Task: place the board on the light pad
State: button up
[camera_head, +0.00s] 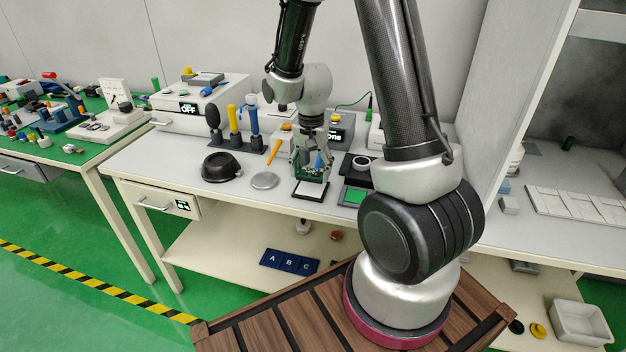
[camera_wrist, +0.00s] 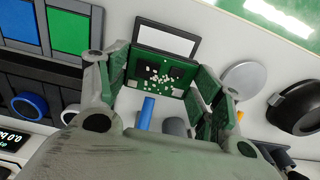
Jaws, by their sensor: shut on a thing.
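The green circuit board (camera_head: 308,171) is held in my gripper (camera_head: 312,164) just above the worktable. In the wrist view the board (camera_wrist: 152,76) sits between both fingers of my gripper (camera_wrist: 157,82), with small pale parts, a blue cylinder and a grey cylinder on it. The light pad (camera_head: 310,190), a white panel in a black frame, lies on the table under and in front of the gripper. In the wrist view the pad (camera_wrist: 168,38) shows beyond the board, which hides part of it. I cannot tell whether the board touches the pad.
A black bowl (camera_head: 221,168) and a grey disc (camera_head: 265,181) lie to the left. A device with a green screen (camera_head: 354,196) stands close on the right. Upright tools (camera_head: 235,122) and a box reading OFF (camera_head: 198,103) are behind. The table's front edge is near the pad.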

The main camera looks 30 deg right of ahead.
aim_at(311, 173)
jog(key=shift+f, duration=1.7)
jog(key=shift+f, duration=0.15)
jog(key=o, duration=1)
jog(key=s+r+n+t, duration=0.15)
jog(key=s+r, duration=0.25)
jog(key=r, duration=0.7)
jog(key=s+r+n+t, duration=0.1)
jog(key=s+r+n, duration=0.15)
jog(key=r, duration=0.85)
jog(key=s+r+n, duration=0.1)
jog(key=s+r, duration=0.1)
jog(key=s, duration=0.2)
jog(key=s+d+r+n+t, duration=0.1)
jog(key=s+r+n, duration=0.1)
jog(key=s, duration=0.2)
jog(key=s+r+n, duration=0.2)
jog(key=s, duration=0.3)
jog(key=shift+s+d+t, duration=0.1)
jog(key=shift+d+t, duration=0.15)
jog(key=shift+t, duration=0.1)
